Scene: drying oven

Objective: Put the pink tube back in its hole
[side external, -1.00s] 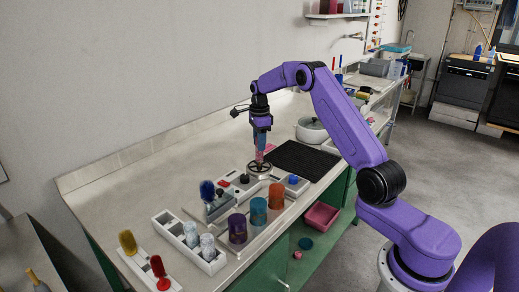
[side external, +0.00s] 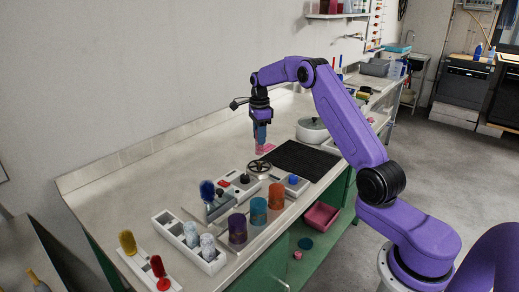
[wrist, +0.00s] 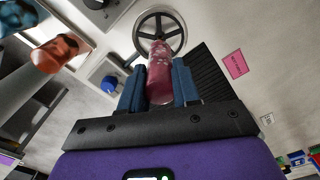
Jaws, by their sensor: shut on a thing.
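My gripper (wrist: 158,85) is shut on the pink tube (wrist: 160,75), with a blue finger on each side of it. The tube's far end points toward the spoked black wheel (wrist: 160,22) in the wrist view. In the side view my gripper (side external: 261,138) is above the bench, behind the wheel (side external: 259,168), and the tube there is small and hard to separate from a pink patch. I cannot make out an empty hole for the tube.
Purple (side external: 237,228), teal (side external: 258,211) and orange (side external: 276,196) cylinders stand along the bench front. A white rack (side external: 205,262) holds pale tubes. A black mat (side external: 303,160) and a white round pot (side external: 312,130) lie to the right. The bench's back left is clear.

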